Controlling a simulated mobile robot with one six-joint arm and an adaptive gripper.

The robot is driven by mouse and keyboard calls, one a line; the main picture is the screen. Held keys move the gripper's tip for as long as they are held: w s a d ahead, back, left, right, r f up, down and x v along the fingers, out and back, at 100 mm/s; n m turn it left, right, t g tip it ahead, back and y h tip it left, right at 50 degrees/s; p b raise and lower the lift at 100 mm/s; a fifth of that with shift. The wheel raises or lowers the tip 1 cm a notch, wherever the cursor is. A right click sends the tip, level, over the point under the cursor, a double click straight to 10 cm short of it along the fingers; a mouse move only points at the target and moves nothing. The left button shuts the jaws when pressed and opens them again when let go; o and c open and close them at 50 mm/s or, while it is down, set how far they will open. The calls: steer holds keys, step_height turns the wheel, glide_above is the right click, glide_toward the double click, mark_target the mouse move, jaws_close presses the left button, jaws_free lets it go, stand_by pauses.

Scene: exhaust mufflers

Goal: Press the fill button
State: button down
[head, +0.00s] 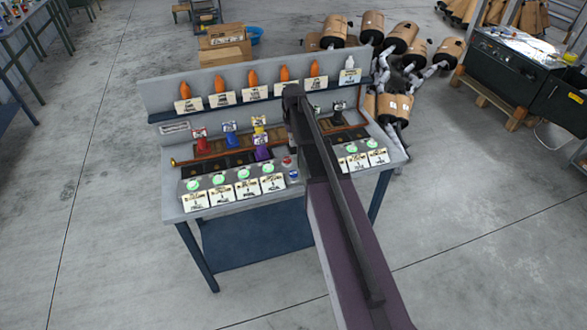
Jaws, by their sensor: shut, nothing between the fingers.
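The workbench (172,213) stands in the middle of the head view. Several round green buttons (219,180) with white labels run along its front left, and more green buttons (352,149) sit at the front right. A red button (287,161) and a blue-and-white one (293,174) lie between the two groups. The labels are too small to read, so I cannot tell which is the fill button. My dark arm crosses the right half of the bench and hides part of its surface.
Orange bottles (253,77) and one white bottle (350,62) stand on the rear shelf. Small coloured containers (231,138) stand mid-bench. Mufflers (393,108) and boxes (225,42) are behind the bench. A dark machine (502,70) is at the right. The floor in front is clear.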

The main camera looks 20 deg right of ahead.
mark_target(294, 174)
steer(key=shift+f, duration=0.15)
step_height(294, 174, down, 14)
steer(key=b, duration=1.4)
stand_by(0.6)
steer(key=shift+f+b, duration=0.3)
steer(key=shift+b, duration=0.15)
steer(key=shift+f+b, duration=0.25)
steer(key=shift+b, duration=0.05)
steer(key=shift+s, duration=0.3)
steer(key=shift+s+f, duration=0.1)
